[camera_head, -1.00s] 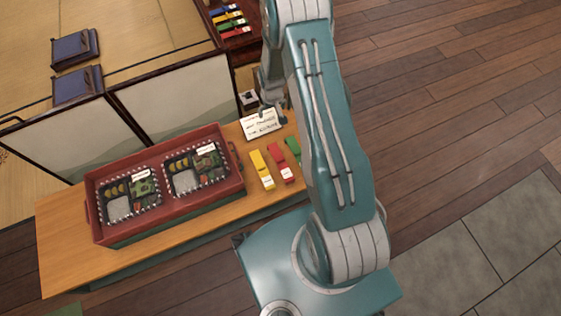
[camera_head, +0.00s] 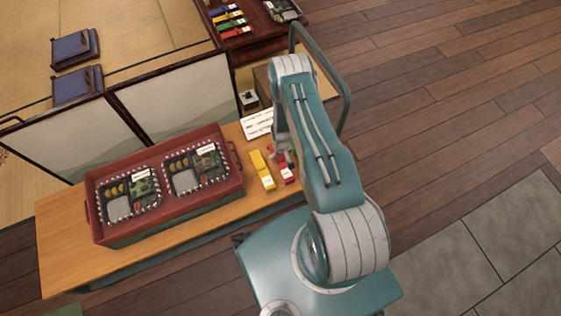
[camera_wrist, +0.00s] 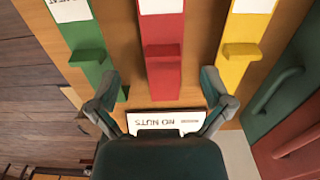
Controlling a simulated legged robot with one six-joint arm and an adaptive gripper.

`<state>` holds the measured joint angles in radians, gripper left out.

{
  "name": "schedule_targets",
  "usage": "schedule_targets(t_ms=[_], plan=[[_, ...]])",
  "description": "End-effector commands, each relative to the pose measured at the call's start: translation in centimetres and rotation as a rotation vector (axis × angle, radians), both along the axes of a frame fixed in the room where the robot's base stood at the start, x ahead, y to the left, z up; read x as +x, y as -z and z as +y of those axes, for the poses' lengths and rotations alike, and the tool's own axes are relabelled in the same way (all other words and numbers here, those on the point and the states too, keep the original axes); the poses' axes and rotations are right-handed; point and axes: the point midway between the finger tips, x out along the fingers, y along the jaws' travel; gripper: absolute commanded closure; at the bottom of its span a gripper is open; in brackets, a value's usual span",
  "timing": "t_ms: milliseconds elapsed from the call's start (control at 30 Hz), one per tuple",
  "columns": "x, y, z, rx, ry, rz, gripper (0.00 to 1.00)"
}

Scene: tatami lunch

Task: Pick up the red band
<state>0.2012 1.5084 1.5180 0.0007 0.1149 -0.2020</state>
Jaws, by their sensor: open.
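The red band (camera_wrist: 162,75) lies flat on the wooden table in the middle of the wrist view, with a white label at its upper end and a small raised tab. A green band (camera_wrist: 88,42) lies to its left and a yellow band (camera_wrist: 240,50) to its right. My gripper (camera_wrist: 160,88) is open and empty, its fingers on either side of the red band's lower part in that view; I cannot tell its height above it. In the head view, my gripper (camera_head: 281,158) partly covers the red band (camera_head: 287,174); the yellow band (camera_head: 262,170) shows beside it, the green one is hidden.
A red tray (camera_head: 118,236) with two filled lunch boxes stands on the table left of the bands. A white card (camera_head: 257,124) is behind them; it reads "NO NUTS" in the wrist view (camera_wrist: 165,122). A folding screen (camera_head: 175,98) stands behind the table.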

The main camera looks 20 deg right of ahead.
Motion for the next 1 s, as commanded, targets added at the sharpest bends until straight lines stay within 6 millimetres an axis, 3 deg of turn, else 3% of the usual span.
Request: schedule_targets(t_ms=[433,767,800,1000], plan=[[0.3,4.9,0.3,0.000,0.001,0.001,0.00],[0.3,5.6,0.3,-0.001,0.001,0.000,0.00],[0.3,5.6,0.3,-0.001,0.001,0.000,0.18],[0.3,5.5,0.3,-0.001,0.000,0.000,0.57]])
